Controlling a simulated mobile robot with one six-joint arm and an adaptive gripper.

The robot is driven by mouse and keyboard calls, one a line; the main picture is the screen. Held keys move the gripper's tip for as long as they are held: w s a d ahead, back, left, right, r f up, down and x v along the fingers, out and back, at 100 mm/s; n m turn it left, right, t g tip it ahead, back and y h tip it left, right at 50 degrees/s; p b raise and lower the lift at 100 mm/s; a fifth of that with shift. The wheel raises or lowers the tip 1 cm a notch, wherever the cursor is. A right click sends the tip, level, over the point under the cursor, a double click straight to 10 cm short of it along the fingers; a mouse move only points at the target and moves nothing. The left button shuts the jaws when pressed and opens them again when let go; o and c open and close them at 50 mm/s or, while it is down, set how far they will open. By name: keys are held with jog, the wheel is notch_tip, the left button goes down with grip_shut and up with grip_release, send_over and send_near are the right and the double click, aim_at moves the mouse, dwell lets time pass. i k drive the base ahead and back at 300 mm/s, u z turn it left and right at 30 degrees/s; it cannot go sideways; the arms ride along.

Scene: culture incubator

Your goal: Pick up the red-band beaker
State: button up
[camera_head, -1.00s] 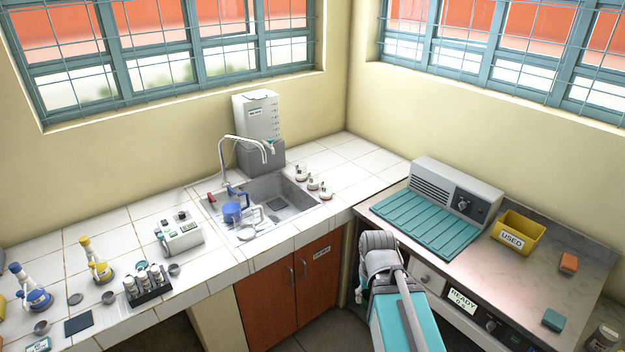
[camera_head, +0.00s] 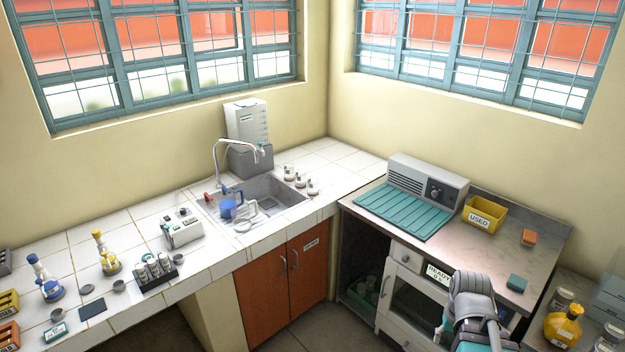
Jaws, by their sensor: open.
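Several small pale beakers stand in a row on the white tiled counter just right of the sink: a rear one (camera_head: 289,172), a middle one (camera_head: 300,180) and a front one (camera_head: 313,187). They show small dark or reddish marks, too small to tell which has a red band. A blue jug (camera_head: 229,205) and a clear vessel (camera_head: 245,208) are at the sink's left side. Part of my arm shows at the lower right, in front of the steel bench, well away from the beakers. My gripper's fingers do not show.
The sink (camera_head: 272,190) and its curved tap (camera_head: 216,155) lie left of the beakers. A steel bench (camera_head: 470,232) holds a grey unit (camera_head: 428,185), a yellow USED bin (camera_head: 484,215) and small blocks. Tiles behind the beakers are clear.

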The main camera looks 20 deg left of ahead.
aim_at(289, 170)
jog(key=z, duration=0.05)
jog(key=k, duration=0.25)
jog(key=u, duration=0.05)
jog(key=i, duration=1.45)
jog(key=u, duration=0.45)
jog(key=i, duration=1)
jog(key=u, duration=0.65)
jog(key=i, duration=1.05)
jog(key=u, duration=0.25)
